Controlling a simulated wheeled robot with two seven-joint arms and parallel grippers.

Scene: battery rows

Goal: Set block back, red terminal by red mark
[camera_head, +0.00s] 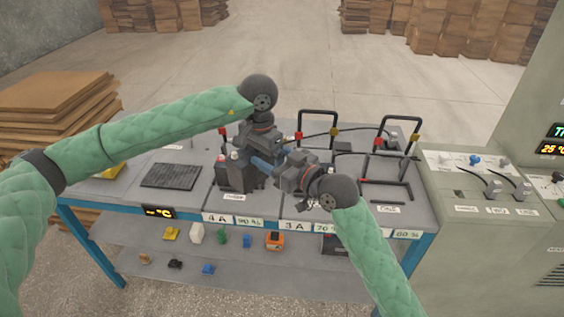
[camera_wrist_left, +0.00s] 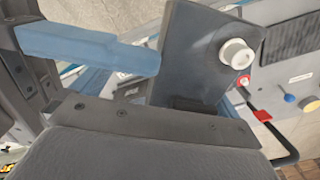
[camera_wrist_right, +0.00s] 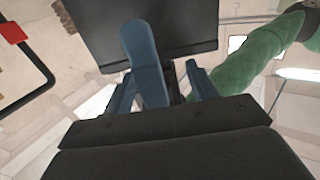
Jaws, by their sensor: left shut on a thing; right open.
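The dark grey block (camera_head: 233,178) is at the left bay of the bench in the head view. A red terminal (camera_head: 221,158) and a pale terminal (camera_head: 235,155) are on its top. My left gripper (camera_head: 256,158) is shut on the block. In the left wrist view the block (camera_wrist_left: 190,55) lies close to a blue finger, with its white terminal (camera_wrist_left: 237,53) facing the camera. My right gripper (camera_head: 268,165) is open beside the block's right side; the block's dark face (camera_wrist_right: 165,28) lies beyond its blue fingers. I cannot tell whether the block touches the bench.
Black handle frames (camera_head: 318,112) with red and yellow clamps stand at the middle and right bays. A black ribbed mat (camera_head: 171,176) lies left of the block. Small items, including an orange box (camera_head: 275,240), sit on the lower shelf. A grey cabinet (camera_head: 475,200) stands at right.

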